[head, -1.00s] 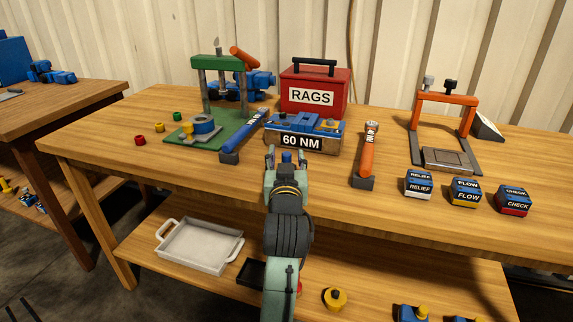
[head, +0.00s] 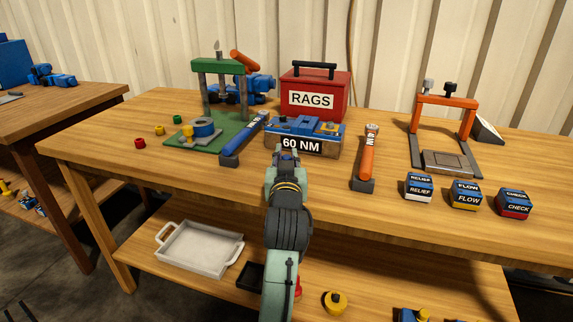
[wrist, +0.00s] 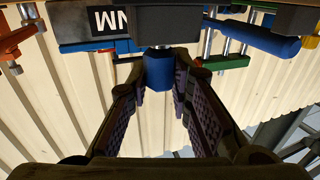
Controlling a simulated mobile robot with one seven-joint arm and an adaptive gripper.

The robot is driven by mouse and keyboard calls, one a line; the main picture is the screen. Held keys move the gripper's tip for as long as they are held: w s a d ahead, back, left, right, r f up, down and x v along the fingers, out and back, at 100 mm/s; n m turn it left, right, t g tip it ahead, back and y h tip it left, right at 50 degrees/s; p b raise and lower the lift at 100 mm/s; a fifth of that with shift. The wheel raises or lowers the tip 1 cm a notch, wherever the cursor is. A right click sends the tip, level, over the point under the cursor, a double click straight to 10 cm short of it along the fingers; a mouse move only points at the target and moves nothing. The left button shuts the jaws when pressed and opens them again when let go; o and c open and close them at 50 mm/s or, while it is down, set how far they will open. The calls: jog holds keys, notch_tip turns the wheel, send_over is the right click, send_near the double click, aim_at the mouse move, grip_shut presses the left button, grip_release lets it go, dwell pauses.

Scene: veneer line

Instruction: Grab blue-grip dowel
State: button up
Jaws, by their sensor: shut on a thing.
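The blue-grip dowel shows as a faceted blue grip (wrist: 159,72) in the wrist view, with a short metal pin between it and a dark block (wrist: 155,22). My gripper (wrist: 162,88) has one finger on each side of the blue grip and is shut on it. In the head view the blue grip (head: 287,154) shows small at the tip of my gripper (head: 283,158), just in front of the block marked 60 NM (head: 325,147). Whether the pin is still seated in something cannot be made out.
A blue-handled torque tool (head: 245,138) lies left of my gripper, an orange-handled one (head: 368,155) to the right. A green press (head: 222,66), red RAGS box (head: 335,92) and orange frame (head: 447,101) stand behind. Labelled blocks (head: 465,196) sit right. The front table strip is clear.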

grip_shut()
jog(key=shift+r, duration=0.15)
